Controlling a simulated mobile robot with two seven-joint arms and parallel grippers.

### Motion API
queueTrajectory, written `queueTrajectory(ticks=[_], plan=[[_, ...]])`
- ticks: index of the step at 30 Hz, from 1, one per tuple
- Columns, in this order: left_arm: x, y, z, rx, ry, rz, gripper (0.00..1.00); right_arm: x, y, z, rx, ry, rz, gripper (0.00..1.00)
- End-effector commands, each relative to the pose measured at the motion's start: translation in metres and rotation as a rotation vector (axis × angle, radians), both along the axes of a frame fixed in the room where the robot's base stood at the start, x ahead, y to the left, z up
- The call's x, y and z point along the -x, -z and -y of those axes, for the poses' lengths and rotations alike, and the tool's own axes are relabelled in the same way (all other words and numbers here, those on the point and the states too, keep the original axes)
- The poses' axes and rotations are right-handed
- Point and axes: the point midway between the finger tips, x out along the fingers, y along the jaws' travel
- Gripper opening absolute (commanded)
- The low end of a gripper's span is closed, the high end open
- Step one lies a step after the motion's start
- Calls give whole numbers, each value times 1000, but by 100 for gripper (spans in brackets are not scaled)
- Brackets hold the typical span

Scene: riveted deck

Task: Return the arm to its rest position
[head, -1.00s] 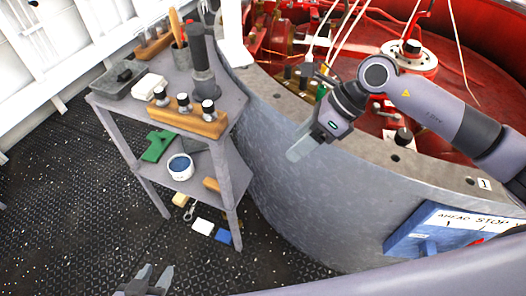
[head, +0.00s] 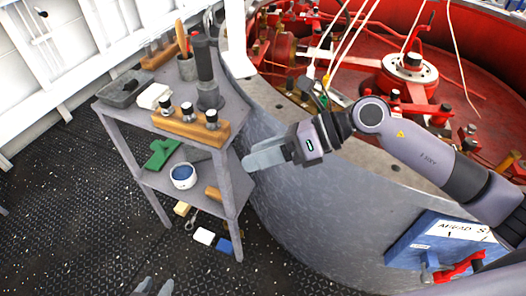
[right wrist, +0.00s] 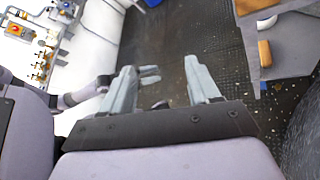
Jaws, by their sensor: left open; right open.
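My right arm reaches in from the right of the head view. Its gripper (head: 250,160) is open and empty, pointing left in front of the grey curved wall, beside the shelf stand. In the right wrist view its two pale fingers (right wrist: 163,72) stand apart with nothing between them but floor further off. My left gripper (head: 153,288) shows only its fingertips at the bottom edge of the head view, apart and empty. It also shows in the right wrist view (right wrist: 150,75), beyond the right fingers.
The grey shelf stand (head: 228,150) holds a wooden block (head: 190,125) with several dark plugs, a blue-white tin (head: 183,175) and a green tool (head: 160,154). A red machine pit (head: 450,95) lies behind the curved wall (head: 300,215). A blue lever panel (head: 410,245) is lower right. Open floor is left.

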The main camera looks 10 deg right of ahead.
Motion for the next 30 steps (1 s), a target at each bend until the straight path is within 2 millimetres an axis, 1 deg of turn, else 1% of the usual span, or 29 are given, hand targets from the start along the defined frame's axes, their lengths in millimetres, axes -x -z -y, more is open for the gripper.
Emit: queueTrajectory(ticks=[8, 11, 14, 16, 19, 22, 25, 26, 28, 29, 30], plan=[[0, 0, 0, 0, 0, 0, 43, 1, 0, -1, -5, 1, -5, 61], [0, -1, 0, 0, 0, 0, 43, 6, -2, -8, -69, 15, -49, 61], [0, -2, 0, 0, 0, 0, 43, 14, -10, -21, -218, 61, -155, 61], [0, -4, 0, 0, 0, 0, 43, 18, -17, -28, -362, 118, -267, 61], [0, -6, 0, 0, 0, 0, 43, 17, -27, -29, -579, 230, -453, 61], [0, -7, 0, 0, 0, 0, 43, 11, -28, -20, -781, 362, -644, 61], [0, -9, 0, 0, 0, 0, 43, 2, -18, -1, -965, 515, -842, 61], [0, -10, 0, 0, 0, 0, 43, 0, -13, 5, -1020, 565, -904, 61], [0, -11, 0, 0, 0, 0, 43, -3, 4, 23, -1136, 687, -1046, 61], [0, -11, 0, 0, 0, 0, 43, -4, 13, 31, -1184, 743, -1107, 61], [0, -12, 0, 0, 0, 0, 43, -4, 27, 42, -1246, 820, -1190, 61]])
